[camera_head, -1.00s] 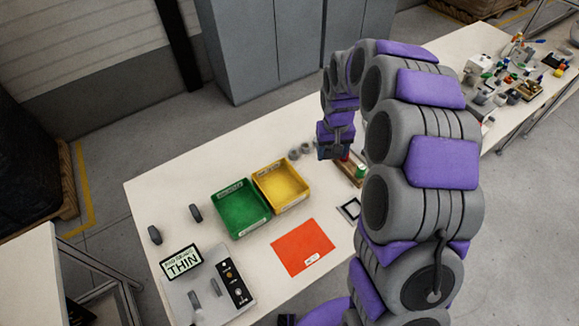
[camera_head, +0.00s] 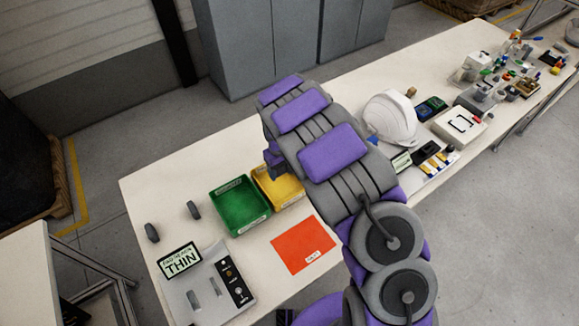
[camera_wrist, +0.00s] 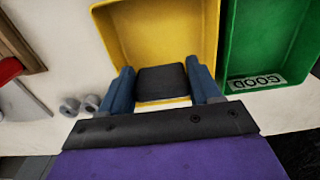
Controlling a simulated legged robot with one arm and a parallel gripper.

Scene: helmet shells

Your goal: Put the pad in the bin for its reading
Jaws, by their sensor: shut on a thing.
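The pad (camera_wrist: 162,82) is a dark grey block between the two blue fingers of my gripper (camera_wrist: 163,86) in the wrist view. My gripper is shut on it, over the yellow bin (camera_wrist: 188,12); its height above the floor of the bin is unclear. In the head view my gripper (camera_head: 276,162) is at the far side of the yellow bin (camera_head: 290,202), which my arm partly covers. The green bin (camera_head: 224,214) stands beside it, empty, and its label reads GOOD in the wrist view (camera_wrist: 270,80). The gauge display (camera_head: 180,261) reads THIN.
A gauge box (camera_head: 238,284) with knobs stands at the front left. Two dark grey pieces (camera_head: 152,232) (camera_head: 194,210) lie left of the bins. A red sheet (camera_head: 302,245) lies in front of the bins. A white helmet (camera_head: 391,118) and small parts are to the right.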

